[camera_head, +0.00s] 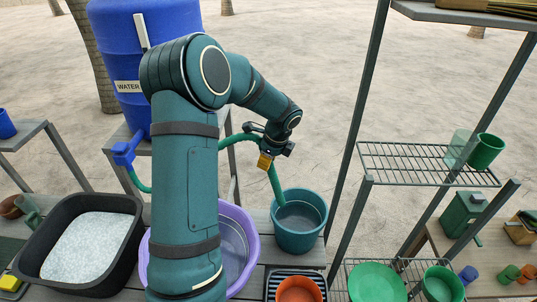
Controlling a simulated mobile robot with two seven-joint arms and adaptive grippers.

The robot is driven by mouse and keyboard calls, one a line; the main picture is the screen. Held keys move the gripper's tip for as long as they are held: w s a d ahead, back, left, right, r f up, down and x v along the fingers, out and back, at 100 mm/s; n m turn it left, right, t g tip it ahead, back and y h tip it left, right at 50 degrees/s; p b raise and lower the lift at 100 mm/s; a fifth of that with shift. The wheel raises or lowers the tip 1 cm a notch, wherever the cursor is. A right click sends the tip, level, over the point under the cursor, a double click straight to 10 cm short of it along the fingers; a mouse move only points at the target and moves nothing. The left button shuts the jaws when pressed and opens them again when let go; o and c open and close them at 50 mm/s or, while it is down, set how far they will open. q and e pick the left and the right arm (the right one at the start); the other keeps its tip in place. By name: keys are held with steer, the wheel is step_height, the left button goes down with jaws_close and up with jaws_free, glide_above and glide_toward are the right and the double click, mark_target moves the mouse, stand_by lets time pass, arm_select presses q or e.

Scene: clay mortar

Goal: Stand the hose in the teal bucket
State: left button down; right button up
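The green hose (277,186) runs from the blue tap, passes behind my arm, arches up to my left gripper and then slopes down. Its lower end reaches the left part of the teal bucket's (299,242) mouth; how deep it goes is unclear. The bucket stands upright on the table and seems to hold some water. My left gripper (271,150) is above and left of the bucket, apparently shut on the hose, with a yellow piece at the grip. The fingers are small and partly hidden. My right gripper is not in view.
A blue water barrel (150,55) with a blue tap (124,153) stands behind. A purple basin (248,240) is left of the bucket, partly behind my arm. A black tub (120,270) of white material is farther left. A metal shelf (365,150) stands close on the right.

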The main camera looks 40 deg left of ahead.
arm_select(q)
steer(key=shift+d+f, duration=0.15)
steer(key=shift+f, duration=0.35)
glide_above(283, 197)
steer(key=s+a, duration=0.2)
steer(key=a, duration=0.1)
steer(key=f, duration=0.6)
steer(key=shift+w+f, duration=0.15)
steer(key=shift+w, duration=0.05)
steer(key=f+b, duration=0.2)
steer(key=f, duration=0.1)
steer(key=w+d+f+b, duration=0.1)
steer(key=f+b, duration=0.2)
steer(key=f, duration=0.1)
steer(key=d+f+b, duration=0.1)
steer(key=f+b, duration=0.2)
steer(key=f, duration=0.1)
steer(key=shift+w+d, duration=0.15)
steer(key=shift+w, duration=0.2)
jaws_free()
steer(key=shift+r, duration=0.1)
steer(key=p+v, duration=0.6)
steer(key=v, duration=0.5)
steer(key=shift+a+p, duration=0.3)
steer(key=shift+p, duration=0.1)
